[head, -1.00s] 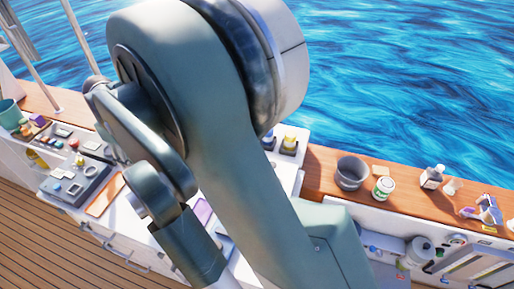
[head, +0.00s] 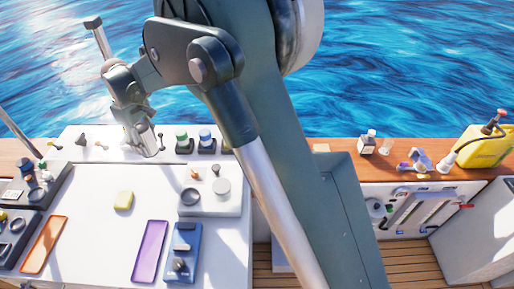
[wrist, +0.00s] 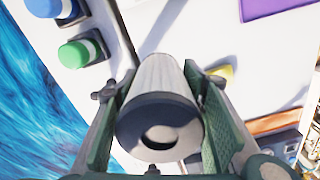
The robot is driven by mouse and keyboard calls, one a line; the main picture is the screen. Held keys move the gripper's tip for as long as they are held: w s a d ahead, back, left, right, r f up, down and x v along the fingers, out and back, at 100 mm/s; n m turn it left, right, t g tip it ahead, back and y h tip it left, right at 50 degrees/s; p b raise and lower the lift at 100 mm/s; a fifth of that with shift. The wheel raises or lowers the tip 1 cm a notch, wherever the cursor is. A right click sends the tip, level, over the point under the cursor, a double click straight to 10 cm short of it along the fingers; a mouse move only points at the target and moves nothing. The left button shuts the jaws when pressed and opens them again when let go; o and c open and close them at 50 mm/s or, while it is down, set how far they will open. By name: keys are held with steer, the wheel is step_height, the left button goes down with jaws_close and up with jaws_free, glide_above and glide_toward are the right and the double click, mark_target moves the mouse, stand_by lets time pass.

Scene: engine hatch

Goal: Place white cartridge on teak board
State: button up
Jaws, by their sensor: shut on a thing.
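My gripper (head: 138,132) hangs over the back of the white worktop, left of centre in the head view. It is shut on the white cartridge (head: 148,146), a pale cylinder pointing down and slightly tilted. In the wrist view the cartridge (wrist: 160,75) sits between both green-padded fingers of my gripper (wrist: 158,125), its dark ringed end facing the camera. A brown wooden ledge (head: 345,167) runs along the back by the water, and a flat orange-brown panel (head: 45,245) lies at the left front. I cannot tell which is the teak board.
Green-capped (head: 182,139) and blue-capped (head: 206,139) items stand right of my gripper. A yellow block (head: 123,200), purple panel (head: 150,250), blue device (head: 183,248) and light plate (head: 230,203) lie on the worktop. A yellow jerrycan (head: 485,147) stands far right. The worktop between items is clear.

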steer(key=w+d+m+b, duration=0.15)
steer(key=w+d, duration=0.45)
steer(key=d, duration=0.8)
steer(key=w+d+m, duration=0.3)
steer(key=w+d, duration=0.4)
steer(key=d, duration=0.7)
steer(key=w+d+m+b, duration=0.15)
steer(key=w+d, duration=0.45)
steer(key=d, duration=0.9)
steer(key=s+d+m+b, duration=0.1)
steer(key=s+d+m, duration=0.2)
steer(key=d, duration=2)
steer(key=s+d+m+b, duration=0.2)
steer(key=s+d+m, duration=0.1)
steer(key=d, duration=2)
step_height(320, 180, down, 18)
steer(key=shift+a, duration=0.25)
steer(key=shift+s+f, duration=0.1)
steer(key=shift+f, duration=3.05)
steer(key=shift+f, duration=0.1)
